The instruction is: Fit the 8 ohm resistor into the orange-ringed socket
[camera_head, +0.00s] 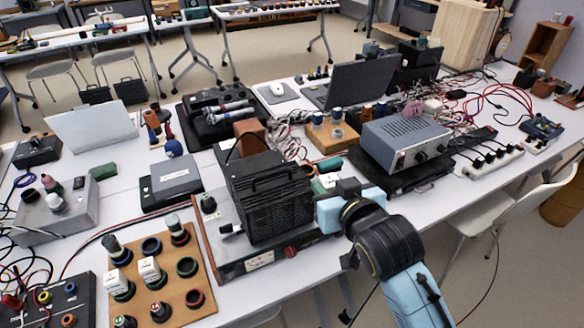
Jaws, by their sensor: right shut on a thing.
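The wooden socket board (205,306) lies at the lower left. It has several ringed sockets. The empty ones include a blue-ringed socket (151,247), a green-ringed socket (187,267) and a reddish-ringed socket (195,298); I cannot make out a clearly orange ring. Several resistors stand in the board, among them a white-bodied one (149,270) and a dark one with a pale top (177,229). Their labels are too small to read. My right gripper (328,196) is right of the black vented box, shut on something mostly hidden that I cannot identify. My left gripper is out of view.
The black vented box (270,200) on its metal base stands between my right gripper and the board. A grey instrument (405,140), a laptop (355,82) and red cables crowd the table behind and right. A jack box (55,300) borders the board's left.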

